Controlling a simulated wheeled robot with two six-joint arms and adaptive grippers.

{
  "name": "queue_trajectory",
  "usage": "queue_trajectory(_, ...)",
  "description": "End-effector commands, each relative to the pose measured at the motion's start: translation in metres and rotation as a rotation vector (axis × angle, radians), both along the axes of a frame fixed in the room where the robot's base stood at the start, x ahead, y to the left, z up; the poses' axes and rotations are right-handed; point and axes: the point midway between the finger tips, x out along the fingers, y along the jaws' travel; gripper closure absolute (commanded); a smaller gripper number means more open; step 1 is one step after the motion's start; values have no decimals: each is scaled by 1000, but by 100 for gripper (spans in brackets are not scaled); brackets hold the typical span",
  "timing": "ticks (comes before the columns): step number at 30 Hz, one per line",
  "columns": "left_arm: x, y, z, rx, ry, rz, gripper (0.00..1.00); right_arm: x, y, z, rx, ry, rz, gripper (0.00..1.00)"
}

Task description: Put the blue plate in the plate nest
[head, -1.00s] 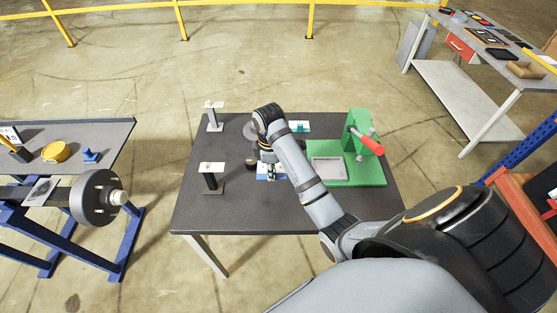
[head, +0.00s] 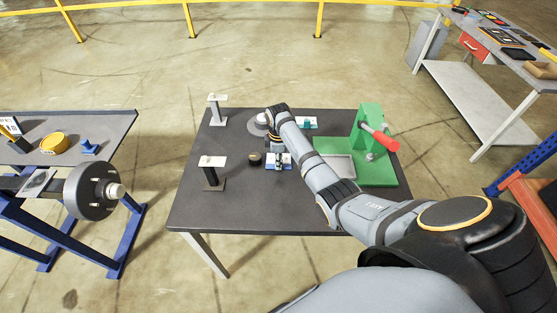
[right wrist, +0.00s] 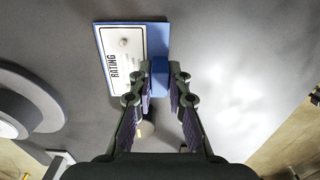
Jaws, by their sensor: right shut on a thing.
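The blue plate (right wrist: 103,42) carries a white label that reads "RATING" and has a blue block (right wrist: 160,78) at its edge. In the right wrist view my right gripper (right wrist: 160,88) is shut on that block. In the head view the plate (head: 270,165) and the right gripper (head: 281,161) are over the middle of the dark table, left of the green fixture (head: 384,176). I cannot tell whether the plate touches the table. A pale rectangular recess, seemingly the plate nest (head: 340,160), lies on the green base, partly hidden by my right arm. My left gripper is out of view.
A red-handled clamp (head: 380,137) rises from the green fixture. The table's front is clear.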

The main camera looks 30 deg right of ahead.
Motion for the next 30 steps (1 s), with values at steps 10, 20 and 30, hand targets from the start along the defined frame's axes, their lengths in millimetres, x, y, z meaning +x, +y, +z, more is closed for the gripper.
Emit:
queue_trajectory(10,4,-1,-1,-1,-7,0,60,0,1,-4,1,1,0,81)
queue_trajectory(20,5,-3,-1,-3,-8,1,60,0,1,-3,1,0,0,61)
queue_trajectory(30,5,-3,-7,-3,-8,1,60,2,1,32,1,-6,0,61)
